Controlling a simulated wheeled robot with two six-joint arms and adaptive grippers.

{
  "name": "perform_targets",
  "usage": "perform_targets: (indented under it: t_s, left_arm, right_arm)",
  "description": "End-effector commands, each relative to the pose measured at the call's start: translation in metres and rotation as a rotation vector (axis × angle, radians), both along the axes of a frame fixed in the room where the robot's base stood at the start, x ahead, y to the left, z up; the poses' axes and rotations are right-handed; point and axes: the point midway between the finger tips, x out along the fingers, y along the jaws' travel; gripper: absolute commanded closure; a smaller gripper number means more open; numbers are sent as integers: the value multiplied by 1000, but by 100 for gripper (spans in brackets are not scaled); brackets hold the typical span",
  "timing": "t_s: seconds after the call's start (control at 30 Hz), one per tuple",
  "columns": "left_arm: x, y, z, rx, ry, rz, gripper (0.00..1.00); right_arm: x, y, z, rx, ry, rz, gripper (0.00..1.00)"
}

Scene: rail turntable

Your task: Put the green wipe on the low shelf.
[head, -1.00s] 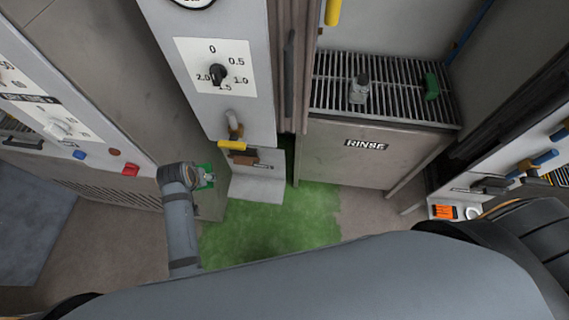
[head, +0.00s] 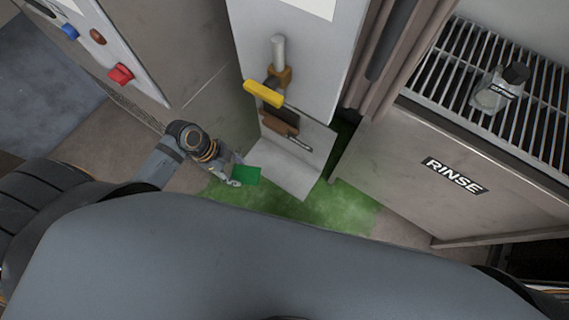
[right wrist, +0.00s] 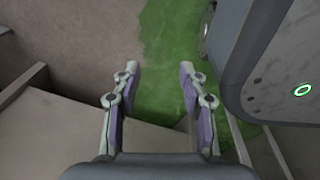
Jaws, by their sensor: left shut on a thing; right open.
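The green wipe (head: 247,175) is a small flat green piece in the jaws of my left gripper (head: 236,178), which is shut on it. The low shelf (head: 290,172) looks to be the pale grey ledge at the foot of the white panel. The wipe is just left of the ledge's left edge in the picture; its height against the ledge is hard to tell. My right gripper (right wrist: 159,82) is open and empty in the right wrist view, with green floor beyond its fingers. It is not seen in the head view.
A yellow-handled valve (head: 264,93) and a brown block (head: 279,123) are above the ledge. The RINSE basin (head: 410,178) stands at right, with a grey-bodied, black-capped bottle (head: 492,95) on its grate. A red button (head: 120,74) is at left. Green stain (head: 345,208) covers open floor.

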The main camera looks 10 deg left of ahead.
Motion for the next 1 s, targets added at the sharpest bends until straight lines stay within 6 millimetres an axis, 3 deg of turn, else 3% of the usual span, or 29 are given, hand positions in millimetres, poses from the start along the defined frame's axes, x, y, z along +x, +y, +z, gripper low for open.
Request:
perform_targets:
  t_s: [0.03,0.27,0.37,0.63,0.8,1.0]
  left_arm:
    - [-4,0,-8,1,0,-31,72]
    - [-4,-3,-8,-2,-3,-62,72]
    - [9,-14,-16,-8,-6,-57,72]
    - [68,-61,-49,-10,-3,-60,72]
    - [88,-75,-83,-4,0,-60,72]
    - [98,-83,-99,-1,0,-61,72]
  right_arm:
    - [0,0,-9,0,1,0,57]
    - [4,0,-8,-1,-3,0,57]
    - [14,0,-10,-1,-8,1,57]
    - [46,1,-8,1,-19,0,57]
    - [67,3,-4,1,-28,1,57]
    - [78,4,3,2,-29,1,57]
